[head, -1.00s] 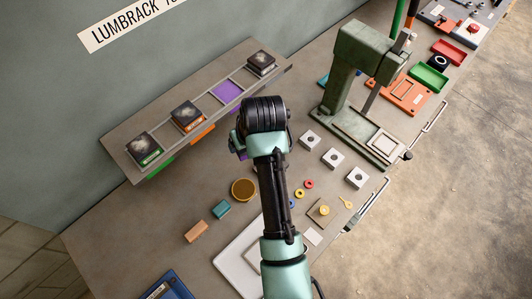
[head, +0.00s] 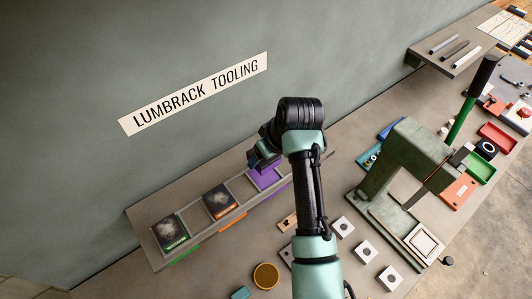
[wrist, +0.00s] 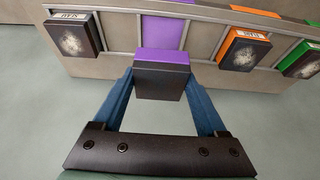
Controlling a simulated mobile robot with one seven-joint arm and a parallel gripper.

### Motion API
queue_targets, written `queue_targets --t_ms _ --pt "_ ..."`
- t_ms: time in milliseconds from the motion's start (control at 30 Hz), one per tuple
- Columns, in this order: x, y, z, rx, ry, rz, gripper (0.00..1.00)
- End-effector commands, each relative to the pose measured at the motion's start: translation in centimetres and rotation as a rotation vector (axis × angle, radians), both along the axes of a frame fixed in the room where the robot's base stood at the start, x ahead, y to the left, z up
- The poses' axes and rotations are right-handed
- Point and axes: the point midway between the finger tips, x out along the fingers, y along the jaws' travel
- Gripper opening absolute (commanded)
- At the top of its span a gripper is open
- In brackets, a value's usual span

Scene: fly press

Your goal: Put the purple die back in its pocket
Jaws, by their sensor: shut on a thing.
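The purple die is a dark block with a purple band (wrist: 162,56), held between the blue fingers of my gripper (wrist: 161,84). In the wrist view it is just in front of the empty purple pocket (wrist: 163,33) of the sloping rack, lined up with it sideways. Whether it touches the rack I cannot tell. In the head view my gripper (head: 258,160) is at the rack, at the upper left edge of the purple pocket (head: 266,178), and the die is mostly hidden by the gripper.
The orange die (head: 220,203) and green die (head: 170,232) sit in neighbouring pockets. Another dark die (wrist: 75,38) sits on the purple pocket's other side. The green fly press (head: 405,160) stands to the right, with pale blocks (head: 342,227) before it.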

Motion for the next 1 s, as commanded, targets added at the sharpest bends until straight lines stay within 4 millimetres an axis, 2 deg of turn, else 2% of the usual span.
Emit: queue_targets --t_ms 400,600,1000 --pt "0.1 -0.1 -3.9 0.001 -0.005 -0.002 0.00" --pt "0.1 0.0 -5.2 0.001 -0.004 -0.002 0.00" --pt "0.1 0.0 -5.6 0.001 -0.005 -0.002 0.00"
